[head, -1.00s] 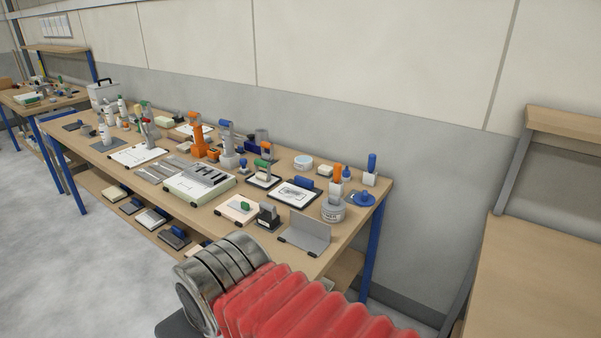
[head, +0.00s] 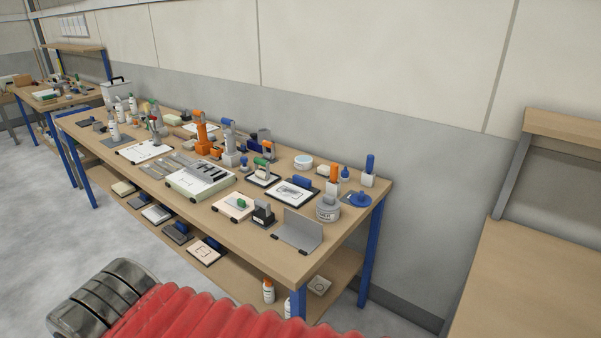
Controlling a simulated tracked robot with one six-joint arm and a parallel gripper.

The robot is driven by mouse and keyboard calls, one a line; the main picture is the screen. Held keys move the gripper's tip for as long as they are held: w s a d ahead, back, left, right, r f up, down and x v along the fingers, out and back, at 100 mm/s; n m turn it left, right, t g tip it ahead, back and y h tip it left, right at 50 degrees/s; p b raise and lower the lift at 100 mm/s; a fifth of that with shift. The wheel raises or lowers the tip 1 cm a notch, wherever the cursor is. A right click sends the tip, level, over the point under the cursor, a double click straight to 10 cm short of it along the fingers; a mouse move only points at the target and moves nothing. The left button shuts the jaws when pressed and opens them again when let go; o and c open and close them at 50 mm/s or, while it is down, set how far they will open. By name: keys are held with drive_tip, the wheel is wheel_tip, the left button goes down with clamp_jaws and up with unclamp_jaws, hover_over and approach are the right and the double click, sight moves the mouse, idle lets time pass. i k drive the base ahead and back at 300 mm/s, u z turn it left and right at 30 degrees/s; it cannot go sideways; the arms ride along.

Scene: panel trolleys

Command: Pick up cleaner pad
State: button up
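I cannot tell for certain which item is the cleaner pad. Several pad-like things lie on the long wooden workbench (head: 270,248). A pale pad with a green block on it (head: 236,204) is near the front edge. A black-framed white pad with a blue handle (head: 293,191) lies behind it to the right. A green-handled block on a dark-edged plate (head: 263,174) is further back. More flat pads with dark or blue handles, such as a pale one (head: 206,250), lie on the lower shelf.
Bottles, orange tools (head: 200,130), a grey angled plate (head: 298,233), a round tin (head: 328,209) and a blue-based holder (head: 358,199) crowd the bench top. Bottles (head: 268,291) stand on the lower shelf. Another wooden bench (head: 535,270) is at right. The floor at left is clear.

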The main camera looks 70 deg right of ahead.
sight(324, 170)
drive_tip(key=u, duration=0.25)
drive_tip(key=i, duration=1.85)
drive_tip(key=z, duration=2.6)
